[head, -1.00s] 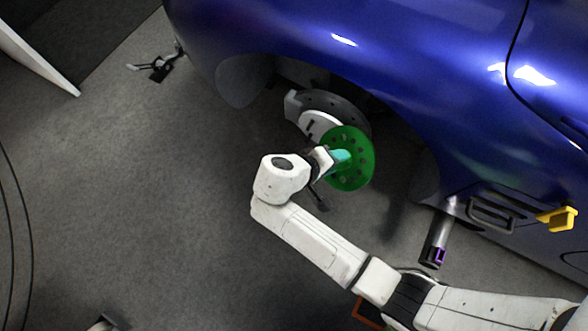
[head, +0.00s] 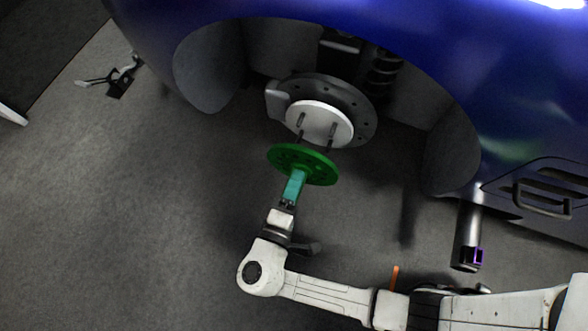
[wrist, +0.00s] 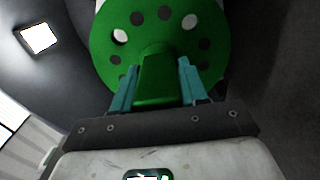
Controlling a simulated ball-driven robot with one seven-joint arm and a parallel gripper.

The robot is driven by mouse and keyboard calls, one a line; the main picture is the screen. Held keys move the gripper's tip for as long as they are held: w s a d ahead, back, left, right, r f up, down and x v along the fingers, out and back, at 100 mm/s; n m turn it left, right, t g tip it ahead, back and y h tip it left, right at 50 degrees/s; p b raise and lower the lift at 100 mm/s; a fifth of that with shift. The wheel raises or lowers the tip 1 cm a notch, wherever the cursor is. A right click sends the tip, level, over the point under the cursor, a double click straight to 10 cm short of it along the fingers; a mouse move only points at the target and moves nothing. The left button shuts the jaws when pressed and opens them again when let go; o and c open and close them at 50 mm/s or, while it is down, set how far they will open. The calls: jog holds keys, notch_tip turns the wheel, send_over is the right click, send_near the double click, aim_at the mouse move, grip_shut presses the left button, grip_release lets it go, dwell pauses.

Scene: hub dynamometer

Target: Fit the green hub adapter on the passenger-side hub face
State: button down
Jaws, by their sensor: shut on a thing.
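The green hub adapter (head: 318,168) is a round disc with a ring of holes and a stub handle. My gripper (head: 294,187) has teal fingers and is shut on that handle. In the wrist view the adapter (wrist: 110,55) stands beyond my gripper (wrist: 156,82), its handle between the fingers. The hub face (head: 318,122) is a pale disc with studs sticking out, in front of a dark brake disc (head: 362,112). The adapter is just below the hub face in the head view, near the stud ends. I cannot tell whether it touches them.
The blue car body (head: 430,50) arches over the wheel well. A grey post with a purple part (head: 468,240) stands at the right under the sill. A black stand (head: 118,85) is on the floor at upper left.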

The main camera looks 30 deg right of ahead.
jog(key=shift+x, duration=2.95)
jog(key=shift+x, duration=2.4)
jog(key=c, duration=0.5)
grip_release()
jog(key=shift+r, duration=0.1)
jog(key=p+v, duration=0.2)
jog(key=v, duration=0.8)
jog(key=shift+s+a, duration=0.2)
jog(key=shift+a, duration=0.15)
